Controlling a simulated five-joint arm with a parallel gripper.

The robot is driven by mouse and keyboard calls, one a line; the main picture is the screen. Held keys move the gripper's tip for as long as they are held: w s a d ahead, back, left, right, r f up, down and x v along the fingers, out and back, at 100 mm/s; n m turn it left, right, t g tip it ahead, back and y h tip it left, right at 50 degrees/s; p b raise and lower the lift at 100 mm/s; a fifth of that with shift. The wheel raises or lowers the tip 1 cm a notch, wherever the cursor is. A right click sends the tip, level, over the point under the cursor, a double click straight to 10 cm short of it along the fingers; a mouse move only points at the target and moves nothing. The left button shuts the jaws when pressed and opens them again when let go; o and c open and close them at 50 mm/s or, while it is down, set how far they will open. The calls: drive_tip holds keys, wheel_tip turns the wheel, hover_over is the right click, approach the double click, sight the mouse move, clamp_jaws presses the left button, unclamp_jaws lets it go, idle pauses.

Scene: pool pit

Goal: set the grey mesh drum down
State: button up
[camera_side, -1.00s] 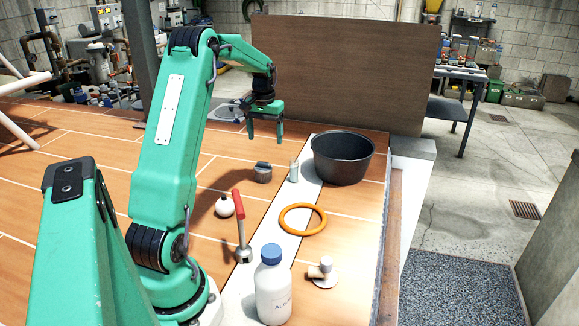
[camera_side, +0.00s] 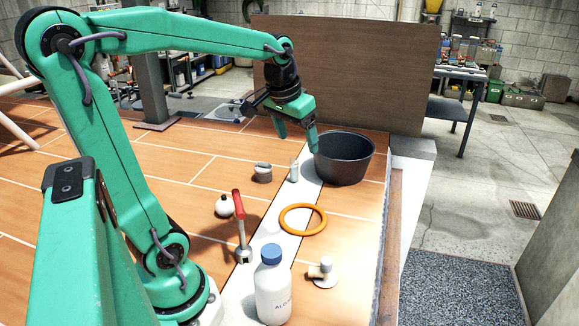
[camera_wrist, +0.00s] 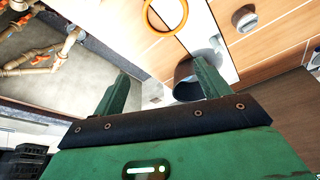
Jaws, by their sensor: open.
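The grey mesh drum (camera_side: 262,173) appears to be the small grey cylinder standing on the orange tiled deck, left of the pale strip. In the wrist view, a small grey round thing at the top right (camera_wrist: 244,18) looks like it. My gripper (camera_side: 297,138) is open and empty in the air, up and to the right of the drum. In the side view its right finger shows just left of the black tub's rim. The wrist view shows both fingers (camera_wrist: 163,68) apart with nothing held between them.
A black tub (camera_side: 343,160) stands right of the drum, with a small clear vial (camera_side: 293,171) between them. A brown panel (camera_side: 350,70) stands behind.

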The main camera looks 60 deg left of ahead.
drive_tip(key=s+d+f+m+t+h, duration=0.1)
drive_tip(key=s+d+f+m+t, duration=0.1)
drive_tip(key=s+d, duration=0.8)
drive_tip(key=shift+d+m, duration=0.4)
drive_tip(key=shift+m, duration=0.3)
